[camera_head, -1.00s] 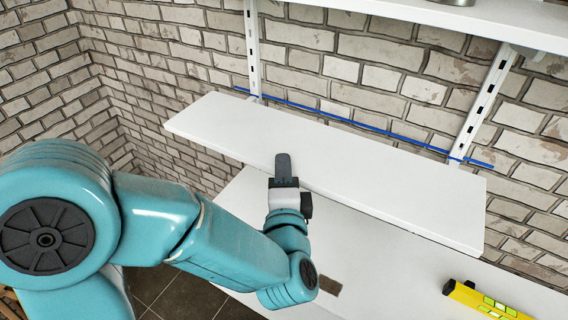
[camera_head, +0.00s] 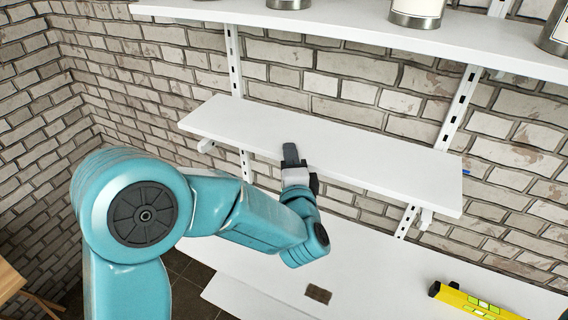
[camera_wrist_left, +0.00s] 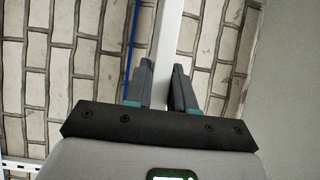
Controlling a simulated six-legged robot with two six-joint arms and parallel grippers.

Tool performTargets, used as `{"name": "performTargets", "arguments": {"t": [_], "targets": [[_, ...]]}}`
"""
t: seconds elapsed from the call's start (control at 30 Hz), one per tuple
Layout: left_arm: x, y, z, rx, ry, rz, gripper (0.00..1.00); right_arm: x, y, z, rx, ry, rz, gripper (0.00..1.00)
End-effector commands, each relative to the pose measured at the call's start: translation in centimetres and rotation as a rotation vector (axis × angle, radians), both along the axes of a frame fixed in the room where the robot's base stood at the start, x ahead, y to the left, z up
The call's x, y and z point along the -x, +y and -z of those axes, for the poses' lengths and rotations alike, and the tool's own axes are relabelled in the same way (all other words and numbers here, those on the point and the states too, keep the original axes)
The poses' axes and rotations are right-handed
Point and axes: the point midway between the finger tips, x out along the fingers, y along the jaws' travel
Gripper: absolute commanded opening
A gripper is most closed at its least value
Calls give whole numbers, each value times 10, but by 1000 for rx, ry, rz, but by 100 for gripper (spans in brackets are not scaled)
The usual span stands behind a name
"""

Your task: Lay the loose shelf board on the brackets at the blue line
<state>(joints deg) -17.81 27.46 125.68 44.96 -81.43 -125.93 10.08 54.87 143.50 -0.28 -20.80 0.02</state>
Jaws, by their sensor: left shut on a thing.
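The loose white shelf board (camera_head: 370,165) is held out in front of the brick wall, long side along it. My left gripper (camera_head: 290,155) is shut on the middle of its front edge. In the left wrist view the board (camera_wrist_left: 168,35) shows edge-on as a white strip between the fingers (camera_wrist_left: 161,80). A short end of the blue line (camera_head: 466,172) shows past the board's right end; the wrist view shows more of the blue line (camera_wrist_left: 130,45). A left bracket tip (camera_head: 206,146) and a right bracket tip (camera_head: 427,218) show below the board. Contact with them cannot be told.
A fixed upper shelf (camera_head: 340,22) with several cans (camera_head: 416,12) is above. White slotted uprights (camera_head: 458,110) run down the wall. Below is a white worktop (camera_head: 370,285) with a yellow level (camera_head: 470,300) and a small brown block (camera_head: 318,294).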

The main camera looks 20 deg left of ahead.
Motion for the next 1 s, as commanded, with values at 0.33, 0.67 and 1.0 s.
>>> {"name": "performTargets", "arguments": {"t": [0.33, 0.67, 1.0], "targets": [[-15, 0, 21, 0, -7, -1, 0, 0, 0, 13, 0, 0, 0, 49], [-15, 0, 39, 0, -7, -1, 0, 0, 0, 24, 0, 0, 0, 49], [-15, 0, 40, 1, -7, -1, 0, 0, 0, 25, 0, 0, 0, 49]]}}
